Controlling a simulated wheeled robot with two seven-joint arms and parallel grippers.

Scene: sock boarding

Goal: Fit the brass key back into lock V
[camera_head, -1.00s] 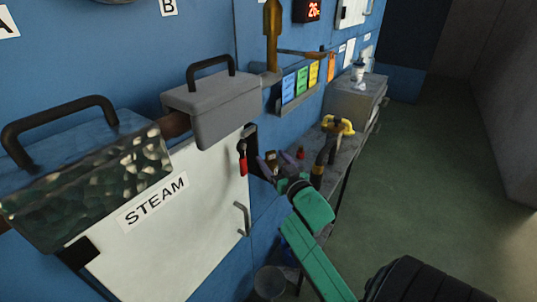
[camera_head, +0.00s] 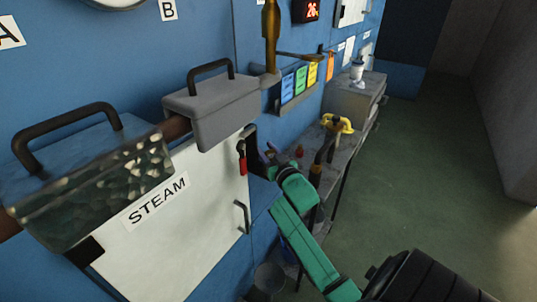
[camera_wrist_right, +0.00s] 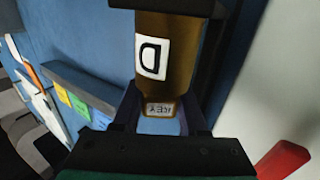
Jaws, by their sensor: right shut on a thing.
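My right gripper (camera_head: 268,154) is at the blue wall, just right of the white STEAM door, and looks small and partly hidden by its own wrist in the head view. In the right wrist view its two fingers (camera_wrist_right: 160,112) are shut on a brass piece with a small tag reading KEY upside down, the brass key (camera_wrist_right: 160,109). Directly beyond it is a brown-brass cylinder (camera_wrist_right: 185,50) with a white label that looks like a D. I cannot tell whether the key touches the cylinder. No label V is readable. My left gripper is not in view.
A red-handled part (camera_head: 242,158) hangs at the STEAM door (camera_head: 150,235) edge, close to my right gripper. A grey box (camera_head: 225,110) with a handle juts out above. A bench with a yellow-handled valve (camera_head: 338,124) stands to the right. The green floor is clear.

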